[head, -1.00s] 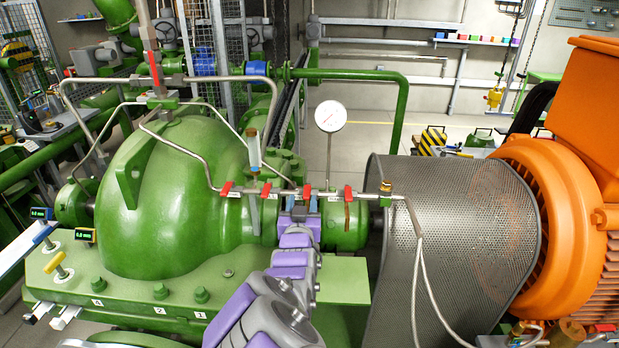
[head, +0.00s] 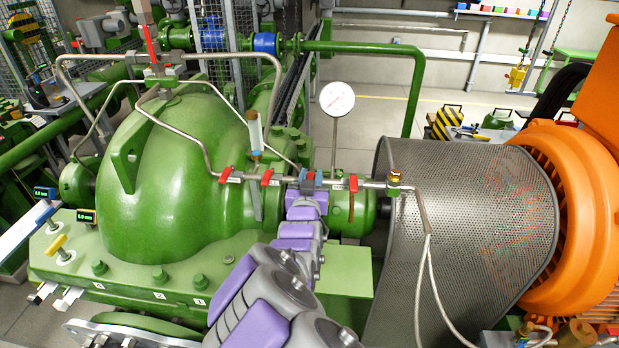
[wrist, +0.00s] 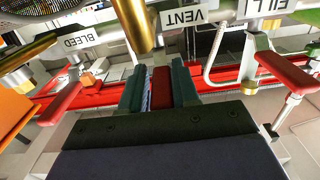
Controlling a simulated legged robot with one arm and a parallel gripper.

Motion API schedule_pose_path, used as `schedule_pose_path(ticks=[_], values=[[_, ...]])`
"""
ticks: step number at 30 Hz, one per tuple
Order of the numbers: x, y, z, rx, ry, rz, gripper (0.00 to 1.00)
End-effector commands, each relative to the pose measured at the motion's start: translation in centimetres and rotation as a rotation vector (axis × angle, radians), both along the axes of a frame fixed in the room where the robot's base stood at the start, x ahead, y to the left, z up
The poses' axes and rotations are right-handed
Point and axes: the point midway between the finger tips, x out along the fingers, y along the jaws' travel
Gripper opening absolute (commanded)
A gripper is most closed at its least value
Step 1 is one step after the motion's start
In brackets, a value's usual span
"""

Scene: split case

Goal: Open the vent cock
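The vent cock's red handle (wrist: 161,86) is in the wrist view near the upside-down VENT label (wrist: 183,17). My gripper (wrist: 159,90) has its two teal fingers on either side of the handle. A narrow gap shows between the left finger and the handle; the right finger is very close to it, and contact is unclear. In the head view my gripper (head: 309,182) is at the thin horizontal pipe (head: 332,183), between two red levers. There it mostly hides the vent handle.
In the wrist view, the FILL cock's red handle (wrist: 280,70) is at the right and the BLEED label (wrist: 75,42) at the left. A brass fitting (wrist: 133,25) is close above the fingers. A dial gauge (head: 337,99) stands behind the pipe; a perforated guard (head: 465,225) is at the right.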

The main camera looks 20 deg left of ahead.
Motion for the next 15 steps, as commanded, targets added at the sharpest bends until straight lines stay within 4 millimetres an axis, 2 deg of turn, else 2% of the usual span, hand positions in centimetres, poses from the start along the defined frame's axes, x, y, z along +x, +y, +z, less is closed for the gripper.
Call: schedule_pose_path(ticks=[1, 9, 15], values=[[0.0, 0.07, -0.03, 0.0, 0.0, 0.0, 0.25], [0.04, 0.3, -0.18, -0.003, 0.001, -0.001, 0.0], [0.07, 0.35, -0.23, -0.004, 0.002, 0.0, 0.0]])
